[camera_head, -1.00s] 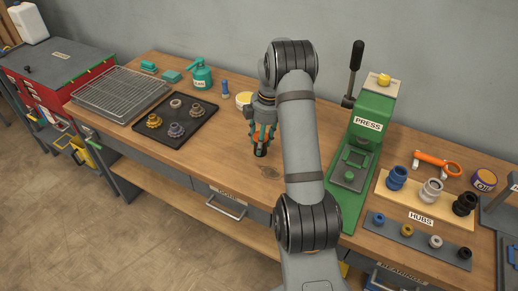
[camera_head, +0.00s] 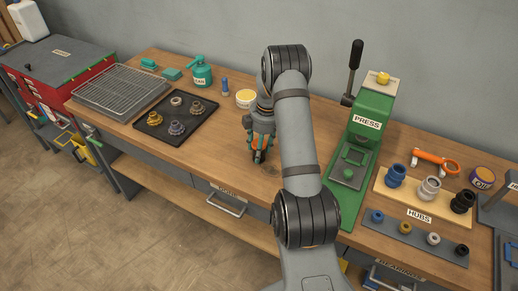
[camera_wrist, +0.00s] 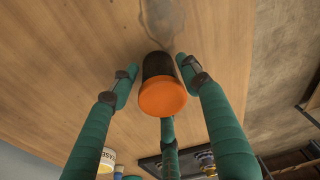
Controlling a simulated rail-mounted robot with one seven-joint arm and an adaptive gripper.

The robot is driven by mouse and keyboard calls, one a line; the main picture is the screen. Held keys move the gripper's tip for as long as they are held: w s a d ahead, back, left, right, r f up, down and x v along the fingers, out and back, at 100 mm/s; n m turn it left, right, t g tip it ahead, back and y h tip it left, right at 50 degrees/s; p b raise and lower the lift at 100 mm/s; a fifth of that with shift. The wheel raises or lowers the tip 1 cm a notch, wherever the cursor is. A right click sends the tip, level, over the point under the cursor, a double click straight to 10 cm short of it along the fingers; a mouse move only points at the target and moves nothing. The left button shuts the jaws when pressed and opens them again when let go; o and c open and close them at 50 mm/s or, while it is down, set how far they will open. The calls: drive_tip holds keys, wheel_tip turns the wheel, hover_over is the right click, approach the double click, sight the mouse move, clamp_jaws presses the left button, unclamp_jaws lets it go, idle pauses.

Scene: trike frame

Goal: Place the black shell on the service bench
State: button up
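A short cylinder with a black body and an orange end (camera_wrist: 162,97) is between the fingers of my gripper (camera_wrist: 158,78) in the wrist view. Its orange end faces the camera, and its black part points to the bench top. The fingertips are close around it; contact is not clear. In the head view my gripper (camera_head: 258,152) is low over the wooden bench (camera_head: 225,165), left of the press. I cannot tell whether the cylinder touches the wood. A separate black hub shell (camera_head: 463,202) stands at the right end of the hub board (camera_head: 419,208).
The green press (camera_head: 352,170) stands right of my arm. A black tray with several ring parts (camera_head: 157,125) and a wire rack (camera_head: 118,90) lie to the left. A yellow tin (camera_head: 245,98) stands behind my gripper. Bare wood lies between tray and press.

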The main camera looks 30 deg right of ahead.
drive_tip(key=shift+o, duration=1.1)
drive_tip(key=r, duration=0.8)
drive_tip(key=s+d+r+b, duration=0.1)
drive_tip(key=r, duration=0.3)
drive_tip(key=shift+d+r, duration=0.1)
drive_tip(key=shift+r, duration=0.05)
drive_tip(key=shift+o, duration=0.9)
